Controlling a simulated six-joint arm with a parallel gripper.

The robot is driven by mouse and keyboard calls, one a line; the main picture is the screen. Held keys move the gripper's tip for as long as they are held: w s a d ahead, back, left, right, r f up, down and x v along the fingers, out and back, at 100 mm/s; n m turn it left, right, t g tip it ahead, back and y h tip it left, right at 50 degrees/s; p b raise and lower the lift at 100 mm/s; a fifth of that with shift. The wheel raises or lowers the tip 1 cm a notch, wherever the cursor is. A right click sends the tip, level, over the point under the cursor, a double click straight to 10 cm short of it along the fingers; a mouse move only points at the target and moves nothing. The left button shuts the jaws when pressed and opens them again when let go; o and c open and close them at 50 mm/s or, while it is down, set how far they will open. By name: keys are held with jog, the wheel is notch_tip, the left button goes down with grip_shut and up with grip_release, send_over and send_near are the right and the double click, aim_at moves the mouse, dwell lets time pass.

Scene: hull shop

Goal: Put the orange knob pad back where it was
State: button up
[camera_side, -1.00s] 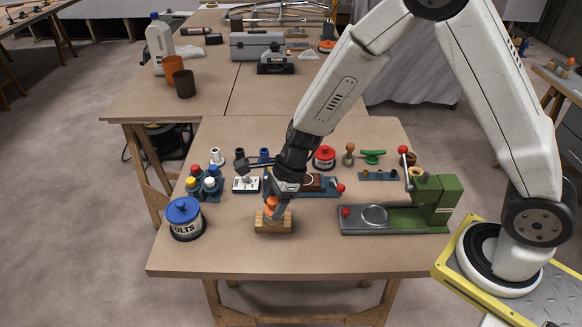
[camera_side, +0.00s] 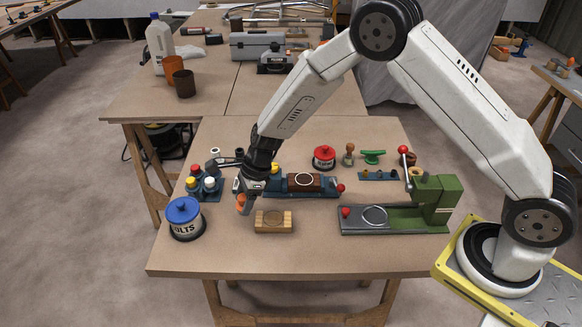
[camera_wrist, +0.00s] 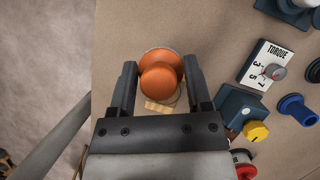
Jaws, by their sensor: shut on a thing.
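My gripper (camera_side: 243,196) is shut on the orange knob pad (camera_wrist: 162,78), a round orange knob on a wider orange base. In the side view only a bit of the pad's orange (camera_side: 241,204) shows below the fingers. The pad hangs left of the light wooden block (camera_side: 259,222), apart from it. That block has a round ring mark on its bare top. A brown block (camera_side: 304,181) with a pale ring sits on the blue fixture behind. The green press (camera_side: 433,205) has a ring on its grey bed at right. In the wrist view, part of the wooden block (camera_wrist: 158,107) shows below the pad.
The wrist view shows a TORQUE dial box (camera_wrist: 262,66) to the right. The front table strip is clear.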

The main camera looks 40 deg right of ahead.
send_over(229, 225)
jog(key=s+d, duration=0.1)
jog(key=shift+d+f, duration=0.15)
jog(key=shift+f, duration=2.55)
jog(key=shift+f, duration=0.1)
jog(key=shift+w+f, duration=0.15)
jog(key=shift+f, duration=1.6)
jog(key=shift+f, duration=0.15)
jog(key=o, duration=1.2)
jog(key=shift+o, duration=0.2)
jog(key=shift+r, duration=0.2)
jog(key=v, duration=1.2)
